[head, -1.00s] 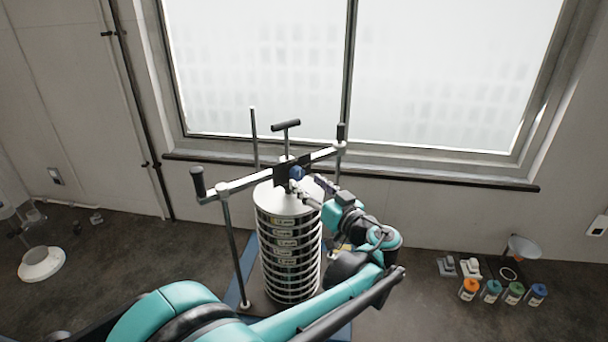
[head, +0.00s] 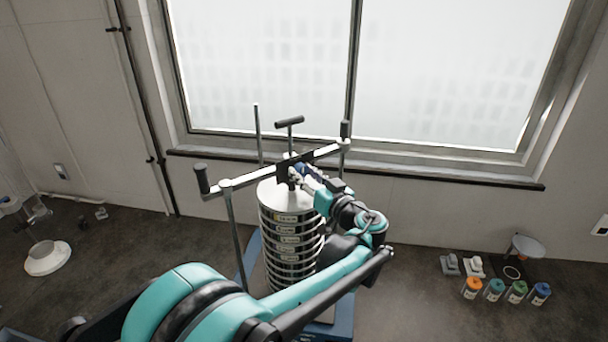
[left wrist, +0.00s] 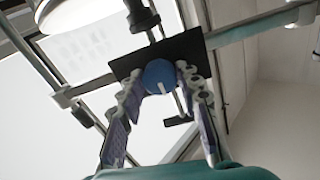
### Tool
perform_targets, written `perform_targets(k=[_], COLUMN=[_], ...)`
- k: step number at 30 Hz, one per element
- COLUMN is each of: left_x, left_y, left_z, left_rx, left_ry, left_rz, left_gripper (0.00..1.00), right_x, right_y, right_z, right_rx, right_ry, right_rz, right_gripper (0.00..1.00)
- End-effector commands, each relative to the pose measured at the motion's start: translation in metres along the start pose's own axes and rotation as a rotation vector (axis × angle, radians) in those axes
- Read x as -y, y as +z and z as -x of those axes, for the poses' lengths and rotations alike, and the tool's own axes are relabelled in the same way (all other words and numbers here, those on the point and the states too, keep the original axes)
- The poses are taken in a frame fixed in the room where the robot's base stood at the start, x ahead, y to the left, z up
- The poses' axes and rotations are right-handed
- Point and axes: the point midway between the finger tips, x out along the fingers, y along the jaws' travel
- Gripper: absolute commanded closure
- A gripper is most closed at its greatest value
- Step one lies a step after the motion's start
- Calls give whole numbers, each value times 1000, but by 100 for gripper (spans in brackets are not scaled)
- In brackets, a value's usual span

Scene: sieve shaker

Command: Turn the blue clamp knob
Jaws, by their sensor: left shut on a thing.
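The blue clamp knob (left wrist: 159,76) is round with a white mark. It sits on a black block (left wrist: 190,50) on the shaker's crossbar in the left wrist view. My left gripper (left wrist: 160,84) is shut on the knob, with one finger on each side of it. In the head view my left gripper (head: 304,178) reaches the crossbar from the right and hides most of the knob. The stack of round sieves (head: 284,236) stands below the crossbar (head: 240,182), partly hidden by my arm. My right gripper is not in view.
A T-handle (head: 289,122) rises above the crossbar, and upright rods flank the stack. Bottles with coloured caps (head: 516,290) and a metal bowl (head: 527,246) are on the right of the bench. A white dish (head: 46,259) is at the far left.

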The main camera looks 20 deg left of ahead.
Motion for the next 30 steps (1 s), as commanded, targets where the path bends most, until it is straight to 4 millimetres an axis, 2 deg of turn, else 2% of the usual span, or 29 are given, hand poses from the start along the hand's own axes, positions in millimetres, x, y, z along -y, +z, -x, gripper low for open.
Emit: perform_targets(k=[11,30], left_x=[0,0], left_y=[0,0], left_z=[0,0], left_rx=[4,27], left_ry=[0,4], left_rz=[-122,-705], left_gripper=[95,95], right_x=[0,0], right_y=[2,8], right_z=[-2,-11], right_rx=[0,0], right_ry=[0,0], right_rz=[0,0], right_gripper=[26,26])
